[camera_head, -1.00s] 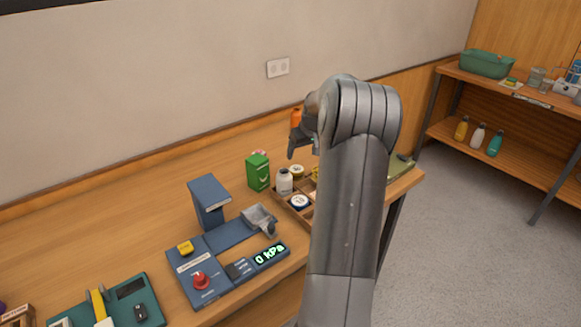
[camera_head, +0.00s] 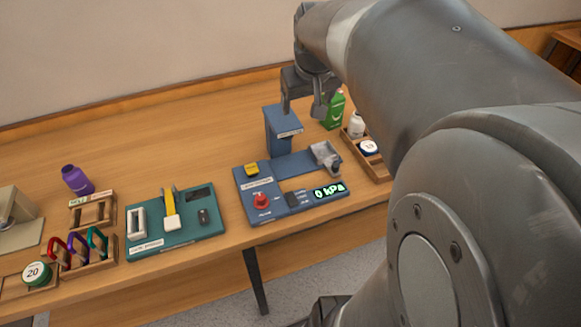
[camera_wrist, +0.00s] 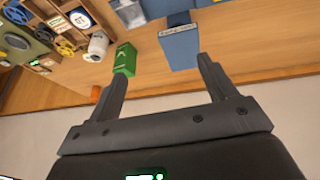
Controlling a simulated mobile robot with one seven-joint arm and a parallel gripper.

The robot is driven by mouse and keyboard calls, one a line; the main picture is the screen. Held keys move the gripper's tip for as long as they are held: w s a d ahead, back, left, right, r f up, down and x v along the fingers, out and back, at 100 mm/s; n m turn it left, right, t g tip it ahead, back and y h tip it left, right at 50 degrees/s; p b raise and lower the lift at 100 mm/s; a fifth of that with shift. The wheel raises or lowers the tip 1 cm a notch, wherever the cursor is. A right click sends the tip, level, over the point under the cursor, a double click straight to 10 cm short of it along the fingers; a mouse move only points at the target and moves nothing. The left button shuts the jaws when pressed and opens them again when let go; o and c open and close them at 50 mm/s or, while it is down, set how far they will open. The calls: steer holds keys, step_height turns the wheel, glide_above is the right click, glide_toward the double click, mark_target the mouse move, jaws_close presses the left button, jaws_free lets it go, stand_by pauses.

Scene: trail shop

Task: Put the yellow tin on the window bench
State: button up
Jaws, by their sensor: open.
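My gripper (camera_head: 302,108) hangs above the wooden bench (camera_head: 150,135) near the blue upright of a device. In the wrist view my gripper (camera_wrist: 160,72) is open, with nothing between its fingers. No yellow tin shows clearly. In the wrist view, small yellow round items (camera_wrist: 65,47) lie in a wooden tray at upper left, but I cannot tell whether one is the tin. In the head view my arm hides most of that tray. No window is in view, so I cannot tell whether this bench is the window bench.
A blue device (camera_head: 290,190) with a red knob and "0 kPa" display stands by a green carton (camera_head: 335,110), white bottle (camera_head: 356,125) and wooden tray (camera_head: 376,170). Left are a teal board (camera_head: 185,240), purple bottle (camera_head: 76,180) and green tin (camera_head: 37,274). Bare wood lies behind.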

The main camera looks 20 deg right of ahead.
steer(key=s+a, duration=0.6)
steer(key=s, duration=0.3)
steer(key=shift+a+t, duration=0.3)
steer(key=shift+t, duration=0.1)
steer(key=shift+o, duration=0.3)
steer(key=s+a+f+y, duration=0.1)
steer(key=s+a+f, duration=0.1)
steer(key=s, duration=0.5)
steer(key=shift+s+a+f+n, duration=0.3)
steer(key=shift+s+a+f, duration=0.1)
steer(key=shift+a, duration=0.15)
